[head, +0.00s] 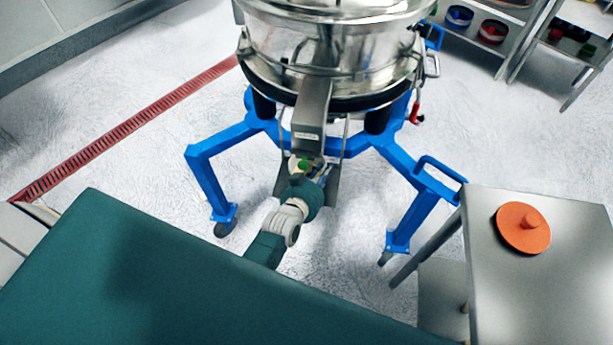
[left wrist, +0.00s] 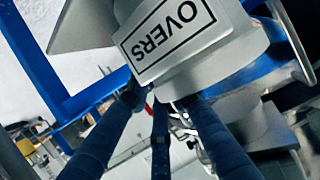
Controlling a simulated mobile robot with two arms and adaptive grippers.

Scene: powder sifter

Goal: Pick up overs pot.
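A steel chute (head: 314,105) slopes down from the front of the sifter (head: 330,50). A grey metal part with an OVERS label (left wrist: 168,35) fills the top of the left wrist view, just beyond my fingertips. I cannot tell whether this part is the chute or the pot. My left gripper (head: 308,172) is at the chute's lower end, under its mouth. In the left wrist view its dark fingers (left wrist: 160,102) are spread apart with nothing clearly between them. Small white and green bits show at the fingers in the head view, too small to name. My right gripper is out of view.
The sifter's blue wheeled frame (head: 400,155) has legs on both sides of my left arm. A steel table (head: 575,270) at right holds an orange lid-like disc (head: 523,227). A shelf with tins (head: 492,32) stands at the back right. Open floor lies at left.

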